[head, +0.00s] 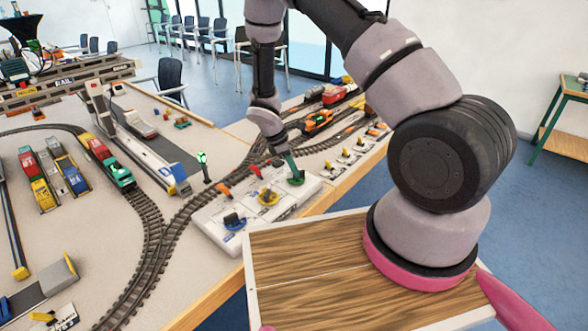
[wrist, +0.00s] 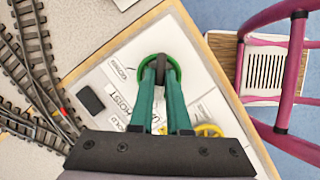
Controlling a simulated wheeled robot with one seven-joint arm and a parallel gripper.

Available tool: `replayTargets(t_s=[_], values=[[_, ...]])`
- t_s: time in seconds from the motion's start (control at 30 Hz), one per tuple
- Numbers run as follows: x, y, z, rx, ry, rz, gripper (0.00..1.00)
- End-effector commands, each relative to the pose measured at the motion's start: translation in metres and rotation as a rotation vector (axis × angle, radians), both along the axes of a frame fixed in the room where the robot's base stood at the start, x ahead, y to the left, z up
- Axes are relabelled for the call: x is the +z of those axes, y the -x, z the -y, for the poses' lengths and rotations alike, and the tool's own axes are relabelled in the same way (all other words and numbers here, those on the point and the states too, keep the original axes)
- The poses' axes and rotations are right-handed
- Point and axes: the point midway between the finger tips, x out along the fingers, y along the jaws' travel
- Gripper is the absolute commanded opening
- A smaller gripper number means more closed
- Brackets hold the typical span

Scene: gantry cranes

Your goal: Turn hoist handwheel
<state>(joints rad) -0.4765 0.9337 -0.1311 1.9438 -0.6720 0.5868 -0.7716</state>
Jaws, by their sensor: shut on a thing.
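A white control panel (head: 225,205) at the table's front edge carries a row of controls. The green handwheel (head: 297,181) is at its right end; it also shows in the wrist view (wrist: 175,72). My gripper (head: 292,166) reaches down onto it from above. In the wrist view my gripper's green fingers (wrist: 160,72) are shut on the dark hub at the middle of the green handwheel, hiding part of it. Lettering that seems to read HOIST is printed left of the fingers. A yellow handwheel (head: 268,197) sits beside the green one.
A dark blue control (head: 233,220) is at the panel's left end. Model tracks (head: 150,225) with a train (head: 108,160) and parked vehicles fill the table behind it. A second white panel (head: 350,155) with levers lies to the right. A gantry crane (head: 100,105) stands at the left.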

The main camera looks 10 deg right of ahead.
Motion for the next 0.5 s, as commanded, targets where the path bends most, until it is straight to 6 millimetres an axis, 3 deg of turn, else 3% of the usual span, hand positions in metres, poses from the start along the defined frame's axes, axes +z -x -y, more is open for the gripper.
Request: replayTargets(t_s=[0.27,0.5], values=[[0.0002,-0.0014,0.0006,-0.081,0.0,0.001,0.0],[0.0003,-0.0026,0.0008,-0.256,0.0,0.001,0.0]])
